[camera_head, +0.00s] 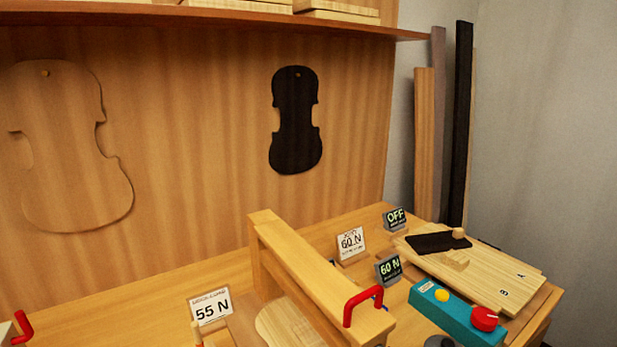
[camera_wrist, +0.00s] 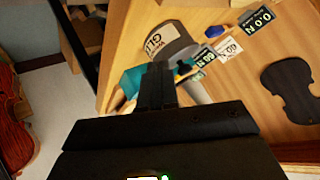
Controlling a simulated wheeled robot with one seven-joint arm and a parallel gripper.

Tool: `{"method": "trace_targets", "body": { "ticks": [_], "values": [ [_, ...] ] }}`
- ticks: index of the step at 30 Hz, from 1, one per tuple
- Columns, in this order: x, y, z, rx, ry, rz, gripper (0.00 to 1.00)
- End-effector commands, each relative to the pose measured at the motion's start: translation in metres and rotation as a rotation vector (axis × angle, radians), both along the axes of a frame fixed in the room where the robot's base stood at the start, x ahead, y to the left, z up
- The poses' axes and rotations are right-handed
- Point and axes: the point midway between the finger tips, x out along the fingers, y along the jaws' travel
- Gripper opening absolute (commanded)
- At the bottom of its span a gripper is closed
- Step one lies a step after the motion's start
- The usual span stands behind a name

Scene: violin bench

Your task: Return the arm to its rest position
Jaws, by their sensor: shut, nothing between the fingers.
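My gripper (camera_wrist: 157,88) shows in the wrist view as dark fingers pressed together, with nothing between them. It hangs in the air above the bench, and its fingertips overlap the view of a grey pot with a letter label (camera_wrist: 170,42). I cannot tell the gap between them. My gripper does not clearly show in the head view.
The wooden bench (camera_head: 215,270) carries a wooden frame with a red handle (camera_head: 318,285), a teal control box (camera_head: 455,314), a pale board (camera_head: 500,280) and several signs. A shelf (camera_head: 200,14) overhangs the back wall. A violin (camera_wrist: 12,120) is at the wrist view's left.

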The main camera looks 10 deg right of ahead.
Motion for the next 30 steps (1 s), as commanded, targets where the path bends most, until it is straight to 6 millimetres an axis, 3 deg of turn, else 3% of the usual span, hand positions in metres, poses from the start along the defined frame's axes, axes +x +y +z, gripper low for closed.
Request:
{"method": "trace_targets", "body": {
  "ticks": [1,6,14,24,30],
  "values": [
    [-0.017,0.013,-0.010,-0.022,-0.001,0.016,0.00],
    [-0.066,0.047,-0.021,-0.118,-0.044,0.068,0.00],
    [-0.145,0.089,-0.011,-0.263,-0.123,0.166,0.00],
    [-0.240,0.129,0.043,-0.434,-0.249,0.317,0.00],
    [-0.275,0.141,0.077,-0.500,-0.316,0.385,0.00]
  ]
}}
